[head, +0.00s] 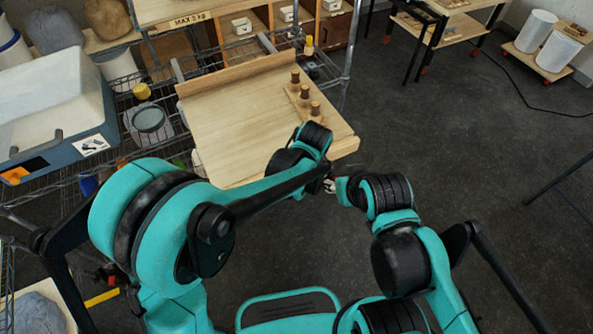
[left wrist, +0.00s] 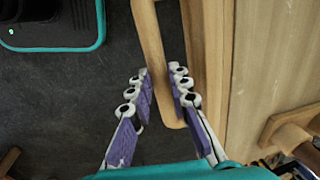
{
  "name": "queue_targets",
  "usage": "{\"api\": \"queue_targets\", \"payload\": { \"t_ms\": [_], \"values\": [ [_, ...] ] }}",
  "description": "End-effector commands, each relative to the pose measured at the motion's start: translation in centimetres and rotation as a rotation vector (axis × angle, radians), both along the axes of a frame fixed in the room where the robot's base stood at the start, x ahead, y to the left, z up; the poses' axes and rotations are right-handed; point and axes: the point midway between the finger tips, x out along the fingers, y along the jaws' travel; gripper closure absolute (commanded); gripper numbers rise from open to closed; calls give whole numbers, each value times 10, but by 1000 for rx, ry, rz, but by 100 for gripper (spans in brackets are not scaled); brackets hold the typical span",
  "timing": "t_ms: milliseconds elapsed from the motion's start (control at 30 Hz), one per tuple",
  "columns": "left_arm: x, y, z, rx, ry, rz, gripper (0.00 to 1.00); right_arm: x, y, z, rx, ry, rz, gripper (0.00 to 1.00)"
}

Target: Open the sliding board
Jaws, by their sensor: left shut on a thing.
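The sliding board (head: 235,110) is a pale wooden panel with a raised back edge, pulled out from the wire rack. Several dark-topped wooden pegs (head: 303,92) stand along its right side. In the left wrist view the board's front edge (left wrist: 215,60) carries a wooden bar handle (left wrist: 152,45). My left gripper (left wrist: 160,85) is shut on this handle, with its purple-padded fingers on either side of it. In the head view my left arm hides that gripper. The tip of my right gripper (head: 331,185) shows only in part beside my left forearm, its jaws too small to judge.
Small white boxes (head: 242,25) sit in cubbies behind the board. The dark floor (head: 450,140) at right is open. A table (head: 445,25) and white cylinders (head: 545,40) stand farther back.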

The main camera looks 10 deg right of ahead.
Motion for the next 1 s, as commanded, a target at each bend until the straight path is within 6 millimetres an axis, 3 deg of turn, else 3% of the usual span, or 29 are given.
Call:
{"api": "queue_targets", "payload": {
  "t_ms": [200, 600, 633, 700, 1000],
  "values": [
    [-10, -3, 0, 1, 0, 0, 100, 0, 0, 0, 0, 0, 0, 60],
    [-11, -3, 0, 0, 0, 0, 100, 0, 0, 0, 0, 0, 0, 60],
    [-11, -3, 0, 0, 0, 0, 79, 0, 0, 0, 0, 0, 0, 60],
    [-10, -3, 0, 0, 0, 0, 61, 0, 0, 0, 0, 0, 0, 60],
    [-10, -3, 1, 0, 0, 0, 61, 0, 0, 0, 0, 0, 0, 60]
  ]
}}
